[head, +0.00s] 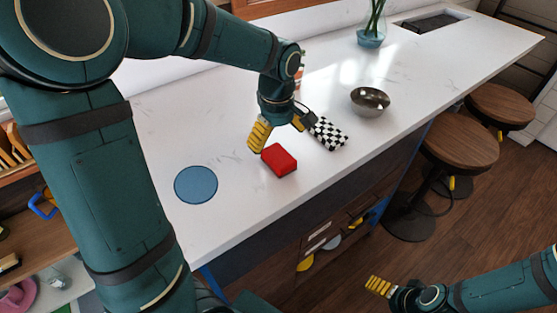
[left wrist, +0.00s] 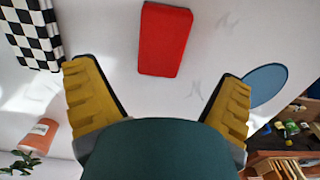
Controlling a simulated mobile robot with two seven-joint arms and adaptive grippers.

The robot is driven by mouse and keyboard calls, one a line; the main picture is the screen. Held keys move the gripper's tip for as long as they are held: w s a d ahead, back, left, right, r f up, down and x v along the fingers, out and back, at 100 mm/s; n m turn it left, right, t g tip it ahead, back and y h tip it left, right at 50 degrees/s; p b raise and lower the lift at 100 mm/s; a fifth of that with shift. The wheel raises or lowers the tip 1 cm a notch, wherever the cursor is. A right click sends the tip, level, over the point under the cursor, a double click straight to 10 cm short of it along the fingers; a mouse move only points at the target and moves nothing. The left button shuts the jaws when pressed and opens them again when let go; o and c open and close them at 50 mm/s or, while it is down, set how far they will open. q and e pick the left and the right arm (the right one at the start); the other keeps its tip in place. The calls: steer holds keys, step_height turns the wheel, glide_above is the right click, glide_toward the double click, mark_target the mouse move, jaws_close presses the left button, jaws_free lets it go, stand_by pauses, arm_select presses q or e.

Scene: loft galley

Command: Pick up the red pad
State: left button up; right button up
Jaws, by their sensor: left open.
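The red pad (head: 279,160) lies flat on the white counter near its front edge, between a blue disc and a checkered block. In the left wrist view the red pad (left wrist: 165,39) sits ahead of and between the open fingertips, apart from them. My left gripper (head: 276,134) is open and empty above the counter, just behind the pad in the head view. Its yellow fingers (left wrist: 158,75) are spread wide in the left wrist view. My right gripper (head: 380,287) is low over the floor at the bottom right, away from the counter; only part of its yellow fingers shows.
The checkered block (head: 328,133) lies close right of the pad. The blue disc (head: 196,185) lies to its left. A metal bowl (head: 369,101) and a glass vase (head: 371,36) stand farther along the counter (head: 430,62). Wooden stools (head: 464,141) stand at its right side.

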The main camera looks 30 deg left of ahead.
mark_target(279, 155)
arm_select(q)
steer(key=shift+s+d+f+b, duration=0.15)
steer(key=shift+f+b, duration=0.15)
steer(key=shift+f, duration=1.4)
steer(key=shift+d+f+b, duration=0.1)
steer(key=shift+f+b, duration=0.15)
steer(key=shift+f, duration=1.4)
steer(key=c, duration=1)
